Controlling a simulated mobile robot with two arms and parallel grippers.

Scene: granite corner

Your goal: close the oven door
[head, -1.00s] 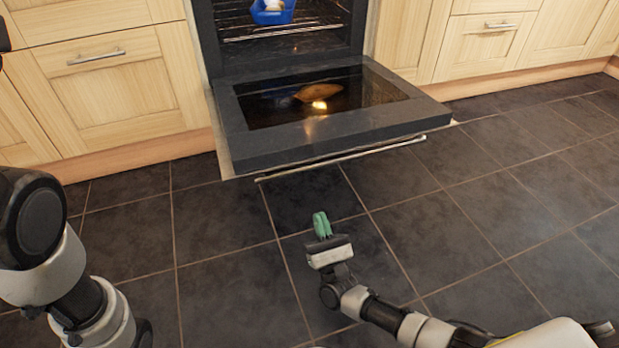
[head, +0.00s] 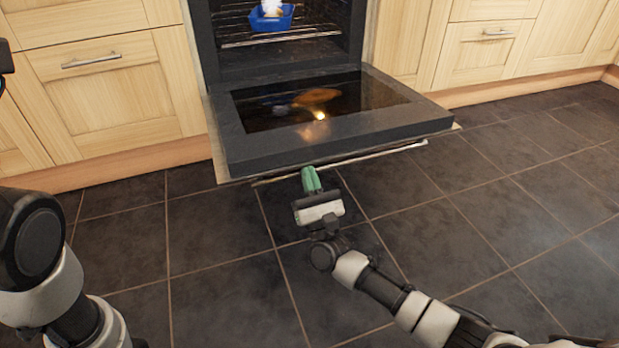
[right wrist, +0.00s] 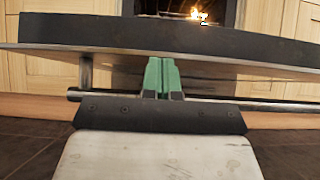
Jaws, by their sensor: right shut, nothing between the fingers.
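The oven door (head: 240,152) is folded down flat, a dark slab with a glass window (head: 345,105), in front of the oven cavity (head: 300,50). Its metal handle bar (head: 385,153) runs below the front edge. My right gripper (head: 311,178) has green fingers, shut and empty, at the handle near the middle of the door's front edge. In the right wrist view, the green fingers (right wrist: 162,77) point at the underside of the door (right wrist: 230,42), with the handle (right wrist: 280,106) passing behind them. Contact cannot be told. My left gripper is not in view; only my left arm shows.
A blue container (head: 268,20) with something white in it sits on the oven rack (head: 285,39). Wooden cabinets (head: 115,95) flank the oven on both sides. The dark tiled floor (head: 215,285) in front is clear.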

